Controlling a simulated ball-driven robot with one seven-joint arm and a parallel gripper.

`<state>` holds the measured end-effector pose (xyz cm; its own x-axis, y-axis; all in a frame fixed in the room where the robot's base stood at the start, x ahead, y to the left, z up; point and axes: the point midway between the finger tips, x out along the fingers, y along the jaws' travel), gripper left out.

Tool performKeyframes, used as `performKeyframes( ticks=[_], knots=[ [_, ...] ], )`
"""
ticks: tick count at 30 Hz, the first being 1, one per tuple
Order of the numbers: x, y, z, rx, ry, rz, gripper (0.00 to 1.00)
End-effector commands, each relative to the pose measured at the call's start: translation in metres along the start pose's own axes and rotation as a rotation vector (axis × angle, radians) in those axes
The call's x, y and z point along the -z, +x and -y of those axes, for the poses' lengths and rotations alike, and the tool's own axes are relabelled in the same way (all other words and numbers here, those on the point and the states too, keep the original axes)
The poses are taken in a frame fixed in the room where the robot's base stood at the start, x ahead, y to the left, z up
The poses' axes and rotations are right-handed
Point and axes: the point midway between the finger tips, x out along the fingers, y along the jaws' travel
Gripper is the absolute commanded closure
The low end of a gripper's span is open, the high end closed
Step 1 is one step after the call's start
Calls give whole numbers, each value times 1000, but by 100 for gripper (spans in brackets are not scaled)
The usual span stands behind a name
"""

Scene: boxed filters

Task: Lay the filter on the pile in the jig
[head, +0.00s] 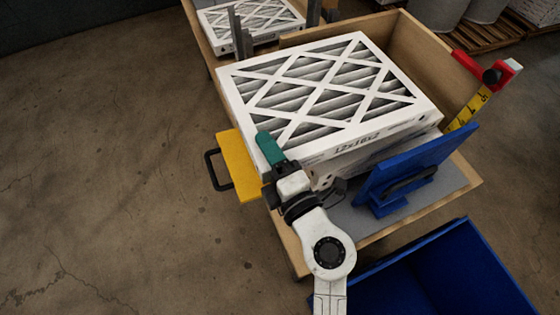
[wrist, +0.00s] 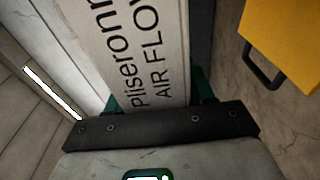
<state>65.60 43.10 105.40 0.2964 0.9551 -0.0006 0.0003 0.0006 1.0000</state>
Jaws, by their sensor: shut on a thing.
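A white pleated filter (head: 320,85) with a diamond lattice face and a printed edge fills the middle of the head view. My gripper (head: 270,155), with green fingers, is shut on its near left edge. In the wrist view the filter's edge (wrist: 145,50), with lettering on it, runs between the green fingers of my gripper (wrist: 158,102). A pale body, perhaps another filter (head: 370,158), shows under it; I cannot tell whether they touch.
A yellow piece (head: 240,170) with a black handle juts out left. A blue bin (head: 450,275) is in front.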

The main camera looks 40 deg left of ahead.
Motion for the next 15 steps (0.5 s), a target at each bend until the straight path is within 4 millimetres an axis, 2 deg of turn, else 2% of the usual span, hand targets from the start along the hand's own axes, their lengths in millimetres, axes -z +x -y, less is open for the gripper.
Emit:
performKeyframes(
  ticks=[1,4,10,15],
  knots=[
    [-6,3,10,-1,-1,0,84],
    [-14,5,19,-2,-2,-1,84],
    [-24,8,30,-2,-2,-1,84],
    [-27,10,56,-1,-1,-3,84]
  ],
)
